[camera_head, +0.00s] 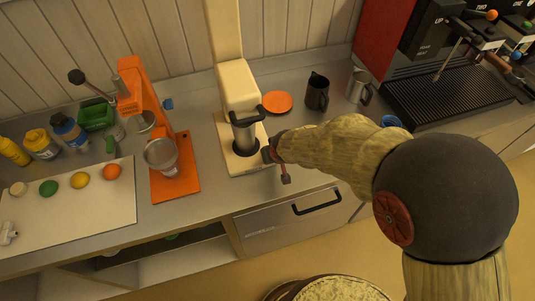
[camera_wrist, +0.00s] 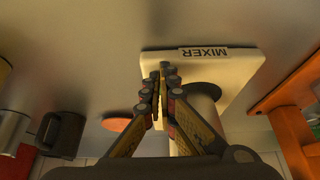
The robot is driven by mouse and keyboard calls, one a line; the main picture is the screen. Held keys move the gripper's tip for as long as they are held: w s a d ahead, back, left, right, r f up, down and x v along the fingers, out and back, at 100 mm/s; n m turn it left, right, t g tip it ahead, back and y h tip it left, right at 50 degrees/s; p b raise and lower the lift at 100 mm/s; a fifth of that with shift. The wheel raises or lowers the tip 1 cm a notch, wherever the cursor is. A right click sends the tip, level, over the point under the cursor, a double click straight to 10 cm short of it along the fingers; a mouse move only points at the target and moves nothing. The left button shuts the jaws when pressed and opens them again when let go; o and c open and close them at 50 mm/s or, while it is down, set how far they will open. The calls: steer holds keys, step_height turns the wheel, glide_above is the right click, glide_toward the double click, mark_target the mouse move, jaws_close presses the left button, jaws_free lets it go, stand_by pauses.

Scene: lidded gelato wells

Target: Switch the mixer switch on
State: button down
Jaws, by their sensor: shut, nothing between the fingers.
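The mixer is a tall cream stand (camera_head: 239,85) with a flat base at the middle of the counter. A metal cup (camera_head: 244,133) with a black handle stands on the base. In the wrist view the base (camera_wrist: 230,68) shows with an upside-down MIXER label (camera_wrist: 203,52). My gripper (camera_wrist: 163,72) is shut and empty, its fingertips overlapping the base's left edge near the label. In the head view my gripper (camera_head: 272,156) is at the right side of the base. I cannot make out the switch itself; the fingers may hide it. Contact is unclear.
An orange press (camera_head: 174,185) stands left of the mixer, beside a white board (camera_head: 75,215) with fruit. An orange disc (camera_head: 277,102), a dark pitcher (camera_head: 317,92) and a steel pitcher (camera_head: 358,87) stand to the right. A drawer handle (camera_head: 318,202) sticks out below the counter.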

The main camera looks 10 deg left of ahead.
step_height(320, 180, up, 6)
steer(key=p, duration=0.4)
stand_by(0.4)
steer(key=v, duration=1.2)
